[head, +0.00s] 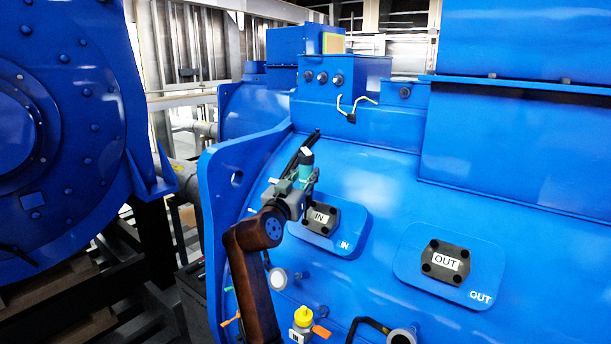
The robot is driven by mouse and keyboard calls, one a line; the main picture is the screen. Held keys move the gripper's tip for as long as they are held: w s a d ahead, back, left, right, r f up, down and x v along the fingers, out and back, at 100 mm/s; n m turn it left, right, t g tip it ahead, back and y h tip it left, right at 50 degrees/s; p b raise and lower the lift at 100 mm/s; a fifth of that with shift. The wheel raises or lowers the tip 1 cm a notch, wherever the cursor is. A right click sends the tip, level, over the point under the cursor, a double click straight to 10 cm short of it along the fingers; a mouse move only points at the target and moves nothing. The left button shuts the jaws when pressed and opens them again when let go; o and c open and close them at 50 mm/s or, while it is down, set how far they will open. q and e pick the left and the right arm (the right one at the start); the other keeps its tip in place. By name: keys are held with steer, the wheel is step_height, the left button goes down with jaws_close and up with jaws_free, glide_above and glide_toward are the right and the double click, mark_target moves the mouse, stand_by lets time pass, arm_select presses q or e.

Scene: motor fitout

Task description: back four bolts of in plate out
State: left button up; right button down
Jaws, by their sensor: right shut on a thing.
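The IN plate (318,218) is a dark cover with a white IN label on a raised blue pad marked IN, on the blue motor housing. Dark bolts show at its corners, but its upper left part is partly covered by my right gripper. My right gripper (303,182) is in front of and just above the IN plate's upper left side, shut on a teal tool (306,171) with a pale end and dark parts. I cannot tell whether the tool touches a bolt. My left gripper is not in view.
The similar OUT plate (445,261) is to the right with bolts at its corners. Below are a yellow-capped fitting (303,317), an orange lever (321,332) and a pipe stub (402,337). A second blue machine (70,110) stands at left.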

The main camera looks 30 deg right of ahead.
mark_target(303, 161)
steer(key=shift+f, duration=0.3)
steer(key=shift+r, duration=0.45)
stand_by(0.8)
steer(key=shift+r+p, duration=0.45)
steer(key=shift+r, duration=0.2)
steer(key=shift+r+p, duration=0.95)
steer(key=shift+r, duration=0.7)
steer(key=shift+s, duration=0.1)
steer(key=c, duration=2.2)
jaws_free()
jaws_close()
